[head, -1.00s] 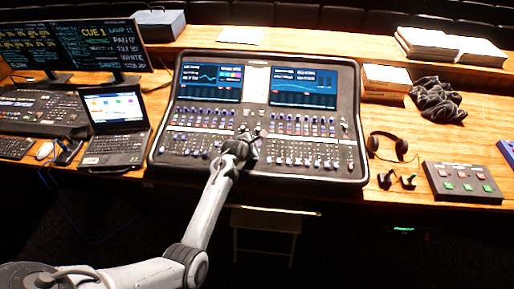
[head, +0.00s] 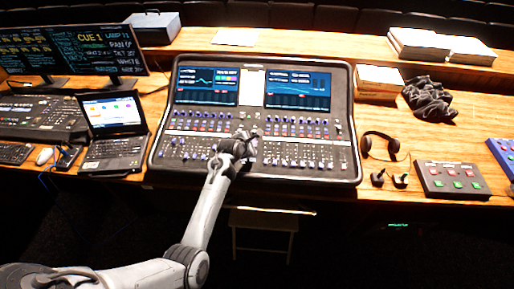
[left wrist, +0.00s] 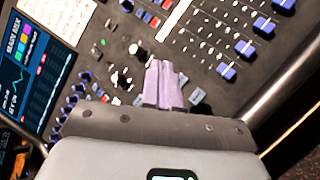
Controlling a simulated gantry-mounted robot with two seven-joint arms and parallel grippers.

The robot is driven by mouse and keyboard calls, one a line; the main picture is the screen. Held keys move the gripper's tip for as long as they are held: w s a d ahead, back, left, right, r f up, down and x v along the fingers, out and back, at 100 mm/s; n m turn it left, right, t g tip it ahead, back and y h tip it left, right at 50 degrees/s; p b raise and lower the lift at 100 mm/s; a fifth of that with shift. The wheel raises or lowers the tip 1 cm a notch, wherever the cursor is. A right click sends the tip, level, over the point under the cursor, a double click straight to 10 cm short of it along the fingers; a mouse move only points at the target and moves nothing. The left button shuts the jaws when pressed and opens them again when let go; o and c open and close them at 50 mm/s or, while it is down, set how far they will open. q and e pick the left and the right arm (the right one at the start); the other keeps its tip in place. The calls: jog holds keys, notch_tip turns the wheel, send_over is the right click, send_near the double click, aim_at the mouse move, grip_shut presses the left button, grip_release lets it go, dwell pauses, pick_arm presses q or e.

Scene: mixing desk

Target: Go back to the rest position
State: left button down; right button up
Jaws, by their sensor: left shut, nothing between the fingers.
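My left gripper (head: 246,138) is over the middle of the mixing desk (head: 353,150) in the head view, its arm coming in from the lower left. In the left wrist view the left gripper (left wrist: 164,66) has its two pale fingers together, with nothing between them. They point at the desk panel (left wrist: 150,32), among knobs and blue-capped faders (left wrist: 228,70). I cannot tell whether the fingertips touch the panel. The right gripper is not in view.
A laptop (head: 115,146) and monitors (head: 70,50) stand left of the desk. A headset (head: 381,146), a box with coloured buttons (head: 452,180), a dark cloth (head: 428,98) and stacked papers (head: 440,44) lie to the right.

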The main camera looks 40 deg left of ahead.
pick_arm(q)
jog(key=shift+s, duration=0.1)
jog(key=shift+s+f+m, duration=0.1)
jog(key=shift+s+m, duration=0.25)
jog(key=shift+m, duration=0.05)
jog(key=s+m, duration=0.2)
jog(key=s+d+f+m+g, duration=0.1)
jog(key=s+m, duration=0.1)
jog(key=s+d+m, duration=0.1)
jog(key=s+m, duration=0.1)
jog(key=s, duration=0.1)
jog(key=shift+s+f, duration=0.1)
jog(key=shift+f, duration=0.05)
jog(key=s+d+r+m+g+h, duration=0.1)
jog(key=s+d+m+g, duration=0.1)
jog(key=s+d+m, duration=0.55)
jog(key=s+d+r+m+g, duration=0.1)
jog(key=s+d+m, duration=0.3)
jog(key=s+m, duration=0.6)
jog(key=s+d+r+m+g+h, duration=0.15)
jog(key=s+d+m, duration=0.4)
jog(key=s, duration=0.65)
notch_tip(320, 180, up, 17)
jog(key=s+p, duration=0.1)
jog(key=p, duration=1.5)
jog(key=shift+d+m+g+p, duration=0.3)
jog(key=shift+d+g+p, duration=0.05)
jog(key=shift+d+g, duration=0.1)
